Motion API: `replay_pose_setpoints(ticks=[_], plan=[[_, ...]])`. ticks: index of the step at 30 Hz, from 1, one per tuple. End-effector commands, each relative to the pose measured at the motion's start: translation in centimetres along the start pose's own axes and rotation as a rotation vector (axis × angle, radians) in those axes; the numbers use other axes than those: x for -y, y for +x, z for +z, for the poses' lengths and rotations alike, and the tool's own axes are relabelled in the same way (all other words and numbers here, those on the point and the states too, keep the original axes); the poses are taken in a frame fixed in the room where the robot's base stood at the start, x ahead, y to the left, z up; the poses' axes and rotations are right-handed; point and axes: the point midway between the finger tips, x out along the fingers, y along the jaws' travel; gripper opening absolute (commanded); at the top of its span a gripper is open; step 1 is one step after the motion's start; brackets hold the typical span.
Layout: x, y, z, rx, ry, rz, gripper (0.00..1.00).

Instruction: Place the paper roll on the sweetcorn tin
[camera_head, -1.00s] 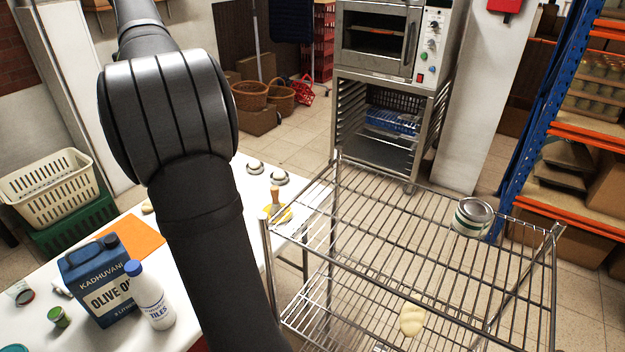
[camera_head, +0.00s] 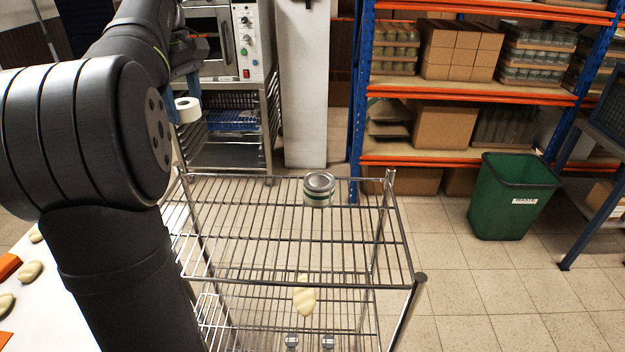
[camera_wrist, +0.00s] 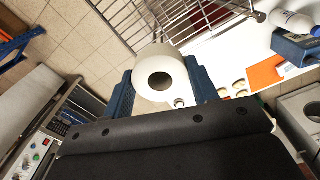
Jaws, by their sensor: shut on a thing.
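The sweetcorn tin (camera_head: 319,188) stands upright on the top shelf of the wire rack, near its back edge. It is a short silver tin with a green and white label. The white paper roll (camera_head: 188,110) is held in my gripper (camera_head: 182,88), left of the tin and higher than the rack. In the wrist view the paper roll (camera_wrist: 160,70) sits between the two blue fingers of my gripper (camera_wrist: 160,88), its round core hole facing the camera. The tin does not show in the wrist view. My arm hides part of the gripper in the head view.
The wire rack (camera_head: 290,235) has bare space around the tin. A pale lumpy item (camera_head: 304,297) lies lower in the rack. A steel oven (camera_head: 228,45) stands behind at left, blue and orange shelving (camera_head: 470,90) behind at right. A green bin (camera_head: 512,195) stands on the floor at right.

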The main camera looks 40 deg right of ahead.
Motion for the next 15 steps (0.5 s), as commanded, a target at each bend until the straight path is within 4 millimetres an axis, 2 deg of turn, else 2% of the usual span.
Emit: replay_pose_setpoints(ticks=[1, 6, 15], plan=[[-1.2, 0.0, 2.1, 0.0, 0.032, 0.0, 0.31], [-4.2, 0.0, 8.6, -0.001, 0.118, 0.001, 0.31], [-7.1, 0.1, 20.6, 0.0, 0.27, 0.0, 0.31]])
